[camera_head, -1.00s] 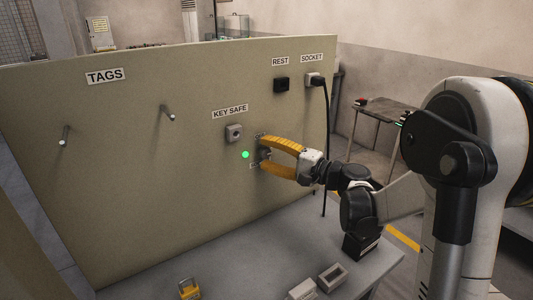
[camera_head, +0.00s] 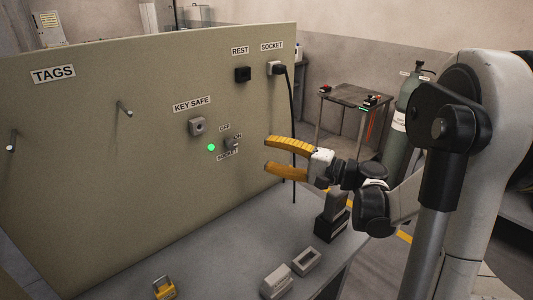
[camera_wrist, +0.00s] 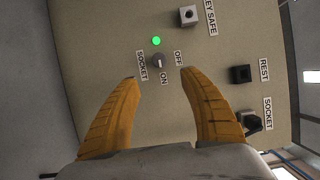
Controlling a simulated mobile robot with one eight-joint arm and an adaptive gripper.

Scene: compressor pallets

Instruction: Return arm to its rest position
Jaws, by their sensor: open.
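My gripper (camera_head: 268,154) has yellow fingers and is open and empty. In the head view it stands in front of the panel (camera_head: 95,190), to the right of the rotary switch (camera_head: 232,143), apart from it. In the wrist view the open fingers (camera_wrist: 158,75) point at the panel, with the switch knob (camera_wrist: 158,61) seen between and beyond the tips. A green light (camera_head: 211,147) is lit beside the switch.
The panel carries a key safe (camera_head: 197,126), two pegs (camera_head: 125,109), a black rest holder (camera_head: 242,74) and a socket (camera_head: 274,68) with a plugged black cable. A yellow padlock (camera_head: 164,288) and grey blocks (camera_head: 276,281) lie on the bench (camera_head: 215,262). A small table (camera_head: 350,97) stands behind.

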